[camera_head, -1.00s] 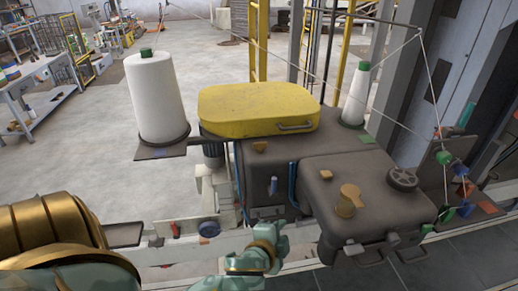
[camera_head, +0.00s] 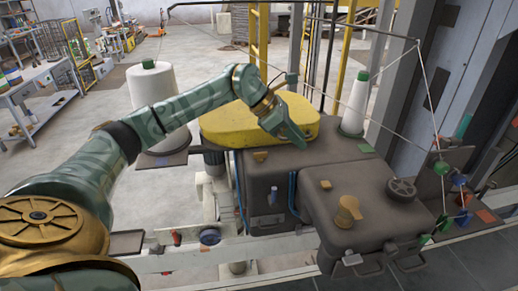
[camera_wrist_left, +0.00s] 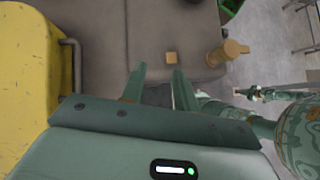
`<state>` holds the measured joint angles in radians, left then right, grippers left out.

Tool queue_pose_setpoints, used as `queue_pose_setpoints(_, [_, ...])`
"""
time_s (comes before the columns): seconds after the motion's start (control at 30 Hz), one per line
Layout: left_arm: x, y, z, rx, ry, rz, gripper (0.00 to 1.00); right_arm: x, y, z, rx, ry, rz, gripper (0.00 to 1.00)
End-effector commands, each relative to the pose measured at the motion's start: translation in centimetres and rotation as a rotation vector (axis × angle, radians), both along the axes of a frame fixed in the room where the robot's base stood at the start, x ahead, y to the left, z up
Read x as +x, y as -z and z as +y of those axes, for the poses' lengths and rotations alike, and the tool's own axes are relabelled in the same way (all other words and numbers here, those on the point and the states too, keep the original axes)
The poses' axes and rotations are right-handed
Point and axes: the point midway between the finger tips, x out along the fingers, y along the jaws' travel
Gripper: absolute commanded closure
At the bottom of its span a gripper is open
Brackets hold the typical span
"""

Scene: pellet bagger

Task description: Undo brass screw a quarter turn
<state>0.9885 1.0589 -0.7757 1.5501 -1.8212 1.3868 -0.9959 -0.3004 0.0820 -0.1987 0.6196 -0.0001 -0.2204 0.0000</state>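A larger stepped brass screw (camera_head: 347,210) stands upright on the grey machine's front housing. It also shows in the left wrist view (camera_wrist_left: 228,50), upper right. A small brass block (camera_head: 326,185) sits behind it, also in the wrist view (camera_wrist_left: 171,57). My left gripper (camera_head: 300,140) is over the grey cover beside the yellow lid, behind and left of the brass screw and apart from it. In the wrist view its two fingers (camera_wrist_left: 156,80) are spread with nothing between them.
The yellow lid (camera_head: 222,130) with its handle lies close beside my left gripper. A black handwheel (camera_head: 401,188) is right of the screw. Thin threads run down to the right.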

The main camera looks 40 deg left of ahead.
Motion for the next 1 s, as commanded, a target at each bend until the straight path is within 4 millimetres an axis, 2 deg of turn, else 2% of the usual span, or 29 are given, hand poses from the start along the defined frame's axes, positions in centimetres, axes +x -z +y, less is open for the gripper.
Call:
queue_pose_setpoints(0.03, [-0.5,-1.4,4.2,0.095,-0.047,0.041,0.70,0.0,0.0,0.0,0.000,0.000,0.000,1.00])
queue_pose_setpoints(0.1, [-1.8,-2.9,9.1,0.192,-0.108,0.115,0.70,0.0,0.0,0.1,0.001,0.000,0.000,1.00])
queue_pose_setpoints(0.2, [-3.8,-4.5,13.6,0.259,-0.183,0.196,0.70,0.0,-0.1,0.2,0.002,0.000,0.000,1.00])
queue_pose_setpoints(0.3, [-5.0,-5.3,15.6,0.282,-0.225,0.241,0.70,0.0,0.0,0.3,0.003,0.001,0.000,1.00])
queue_pose_setpoints(0.47, [-4.9,-3.8,15.7,0.287,-0.234,0.260,0.70,0.0,0.4,0.3,0.004,0.000,0.000,1.00])
queue_pose_setpoints(0.8, [-2.4,3.9,13.6,0.284,-0.232,0.261,0.70,-0.1,1.3,0.3,0.005,-0.001,0.002,1.00])
queue_pose_setpoints(1.0, [-1.2,7.5,12.5,0.282,-0.233,0.259,0.70,-0.1,1.3,0.3,0.005,-0.001,0.002,1.00])
